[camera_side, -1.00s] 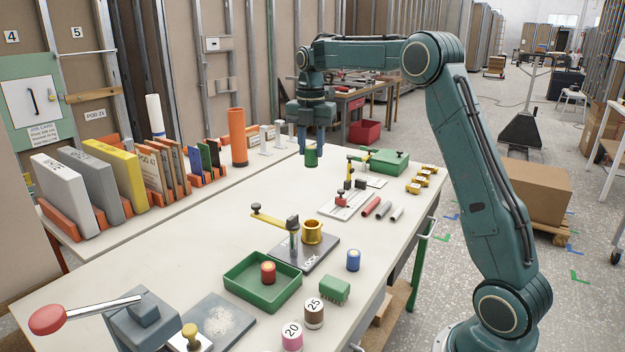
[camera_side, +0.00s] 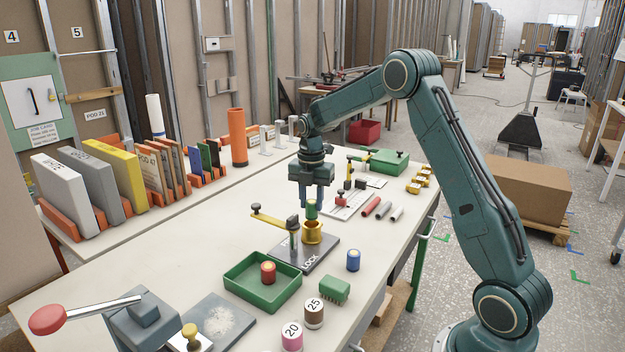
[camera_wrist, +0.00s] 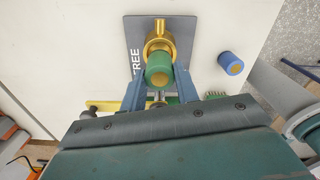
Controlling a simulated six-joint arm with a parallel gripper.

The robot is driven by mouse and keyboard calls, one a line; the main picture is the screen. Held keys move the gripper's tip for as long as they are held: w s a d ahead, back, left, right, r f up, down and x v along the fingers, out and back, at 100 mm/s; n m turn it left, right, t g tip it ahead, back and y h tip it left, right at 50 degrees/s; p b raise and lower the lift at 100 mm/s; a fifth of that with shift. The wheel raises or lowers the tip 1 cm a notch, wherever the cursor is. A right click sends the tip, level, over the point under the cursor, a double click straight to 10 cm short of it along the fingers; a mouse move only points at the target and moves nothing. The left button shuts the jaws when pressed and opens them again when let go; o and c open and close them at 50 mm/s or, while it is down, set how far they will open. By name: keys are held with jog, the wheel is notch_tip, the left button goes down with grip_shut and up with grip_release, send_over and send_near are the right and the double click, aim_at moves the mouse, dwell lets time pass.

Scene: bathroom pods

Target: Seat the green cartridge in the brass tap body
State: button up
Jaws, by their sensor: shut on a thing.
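The green cartridge (camera_side: 311,210) is held upright between the fingers of my gripper (camera_side: 312,203). In the side view its lower end is just above the open top of the brass tap body (camera_side: 312,234); I cannot tell whether it has entered. The tap body stands on a grey plate (camera_side: 318,258) marked LOCK, and FREE shows on it in the wrist view. A yellow lever (camera_side: 272,220) with a black knob sits beside the tap body. In the wrist view the cartridge (camera_wrist: 159,73) overlaps the near part of the brass body (camera_wrist: 160,38).
A green tray (camera_side: 262,297) holding a red cartridge (camera_side: 268,272) is in front of the plate. A blue cartridge (camera_side: 353,260) and a green brush (camera_side: 335,290) stand to its right. Brown (camera_side: 314,314) and pink (camera_side: 292,337) cylinders are nearer. Coloured rods (camera_side: 383,209) lie behind.

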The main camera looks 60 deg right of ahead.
aim_at(313, 218)
jog(key=shift+f, duration=2.2)
jog(key=shift+f, duration=0.1)
jog(key=shift+f, duration=0.3)
jog(key=shift+s+f, duration=0.15)
jog(key=shift+f, duration=0.2)
jog(key=o, duration=0.8)
jog(key=shift+o, duration=0.8)
jog(key=shift+d, duration=0.1)
notch_tip(313, 218, up, 14)
jog(key=shift+f, duration=0.25)
